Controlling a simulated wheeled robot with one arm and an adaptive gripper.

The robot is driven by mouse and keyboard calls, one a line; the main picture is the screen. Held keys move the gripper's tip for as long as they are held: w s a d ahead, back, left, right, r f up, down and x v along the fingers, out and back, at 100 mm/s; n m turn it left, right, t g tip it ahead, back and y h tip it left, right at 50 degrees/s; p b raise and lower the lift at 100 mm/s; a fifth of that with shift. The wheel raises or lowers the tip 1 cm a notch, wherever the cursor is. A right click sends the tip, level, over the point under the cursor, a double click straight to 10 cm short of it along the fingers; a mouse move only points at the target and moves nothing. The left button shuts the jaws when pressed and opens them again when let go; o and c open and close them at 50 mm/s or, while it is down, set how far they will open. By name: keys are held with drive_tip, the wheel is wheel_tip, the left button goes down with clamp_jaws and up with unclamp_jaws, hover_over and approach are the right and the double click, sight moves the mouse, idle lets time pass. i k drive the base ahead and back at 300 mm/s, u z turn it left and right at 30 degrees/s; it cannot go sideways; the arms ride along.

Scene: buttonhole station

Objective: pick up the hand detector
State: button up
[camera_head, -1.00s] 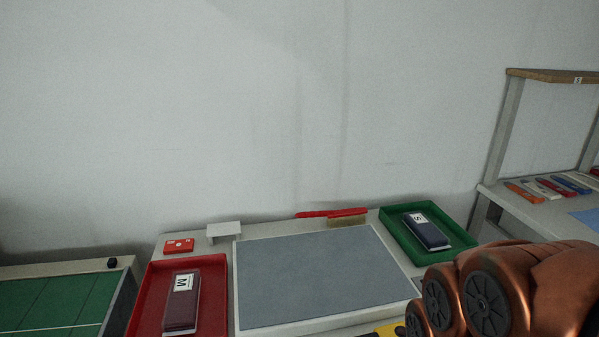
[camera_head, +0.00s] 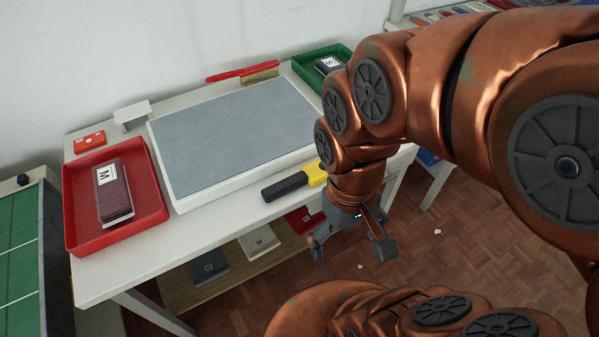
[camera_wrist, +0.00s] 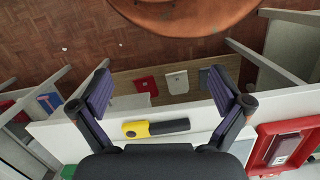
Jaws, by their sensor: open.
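The hand detector (camera_head: 294,183) has a black handle and a yellow head. It lies on the white table (camera_head: 235,213) near the front edge, just in front of the grey mat. In the wrist view the hand detector (camera_wrist: 155,127) lies between my fingers, toward the near side. My gripper (camera_head: 347,249) is open and empty, with its fingers apart, to the right of the hand detector and past the table's front edge in the head view. In the wrist view my gripper (camera_wrist: 174,95) shows both fingers spread, touching nothing.
A grey mat (camera_head: 235,135) fills the table's middle. A red tray (camera_head: 150,205) with a dark packet stands left, a green tray (camera_head: 312,62) at the back right. A red brush (camera_head: 242,73) lies behind the mat. Packets (camera_head: 258,242) lie on a lower shelf.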

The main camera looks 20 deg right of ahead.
sight(313, 173)
drive_tip(key=u, duration=2.4)
drive_tip(key=k, duration=1)
drive_tip(key=z, duration=0.3)
